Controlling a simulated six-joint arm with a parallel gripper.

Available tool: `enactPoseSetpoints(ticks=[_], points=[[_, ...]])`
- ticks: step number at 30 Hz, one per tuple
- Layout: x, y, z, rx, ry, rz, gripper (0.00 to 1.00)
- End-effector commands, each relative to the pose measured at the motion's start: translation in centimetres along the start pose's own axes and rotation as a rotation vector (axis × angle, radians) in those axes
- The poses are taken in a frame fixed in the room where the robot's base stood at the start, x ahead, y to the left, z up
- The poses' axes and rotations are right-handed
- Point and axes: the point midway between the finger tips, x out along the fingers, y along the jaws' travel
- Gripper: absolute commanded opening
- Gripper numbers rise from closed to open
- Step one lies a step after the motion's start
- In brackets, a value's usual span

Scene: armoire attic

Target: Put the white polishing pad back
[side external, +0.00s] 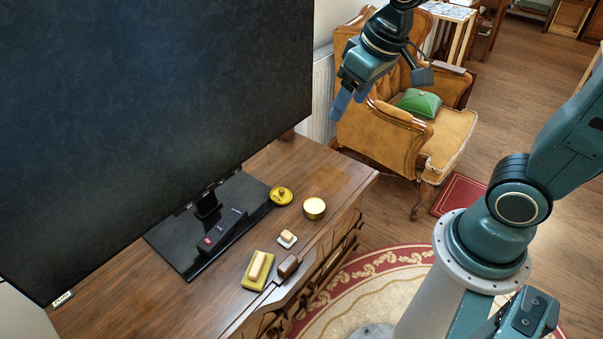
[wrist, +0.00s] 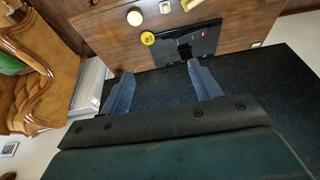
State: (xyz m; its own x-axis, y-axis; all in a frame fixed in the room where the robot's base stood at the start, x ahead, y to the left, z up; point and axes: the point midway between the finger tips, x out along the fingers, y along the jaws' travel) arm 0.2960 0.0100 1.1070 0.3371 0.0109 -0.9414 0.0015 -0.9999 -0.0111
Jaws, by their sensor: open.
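A small white square piece (side external: 287,240) with a cream block on it lies on the wooden cabinet top; it may be the white polishing pad, but it is too small to be sure. It also shows at the top of the wrist view (wrist: 165,7). Near it stands a round gold tin (side external: 314,210) with a pale top, and a yellow lid (side external: 281,196) with a knob. A yellow-green tray (side external: 252,279) holds a cream bar. A brown brush-like block (side external: 288,265) lies at the front edge. My gripper (side external: 351,101) is open and empty, high above the cabinet's far right end.
A large dark television (side external: 150,110) rises from the cabinet, its black base (side external: 180,250) carrying dark remote-like objects (side external: 222,231). In the wrist view its dark panel is close under my fingers. A tan armchair (side external: 450,135) with a green cushion (side external: 418,102) stands beyond the cabinet.

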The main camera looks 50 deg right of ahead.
Motion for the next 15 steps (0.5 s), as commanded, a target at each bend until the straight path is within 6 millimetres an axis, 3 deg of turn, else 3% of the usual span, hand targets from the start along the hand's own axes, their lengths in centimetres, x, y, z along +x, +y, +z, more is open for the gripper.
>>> enactPoseSetpoints(ticks=[6,15], points=[[-3.6,0.4,3.3,-0.001,0.059,0.003,0.63],[-6.7,0.8,7.9,-0.002,0.124,0.008,0.63]])
